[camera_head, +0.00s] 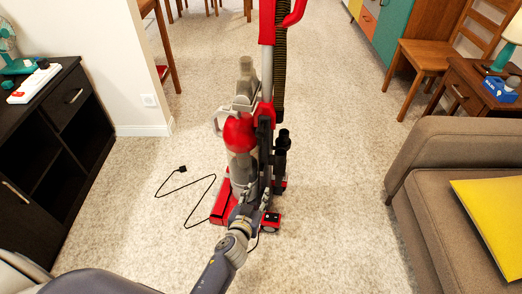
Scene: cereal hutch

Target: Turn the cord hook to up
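A red and grey upright vacuum cleaner (239,133) stands on the carpet in the middle of the view, with a clear bin, a dark ribbed hose and a red handle at the top. I cannot make out the cord hook or its position for sure. My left arm comes in from the lower left, and my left gripper (250,198) is at the lower part of the vacuum, in front of its body. Its fingers blend into the dark parts there, so I cannot tell whether they are open, shut or touching. My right gripper is not in view.
A black power cord (213,190) with a plug lies on the carpet left of the vacuum. A dark cabinet (60,100) stands at the left, a brown sofa (425,165) at the right. Carpet around the vacuum is mostly clear.

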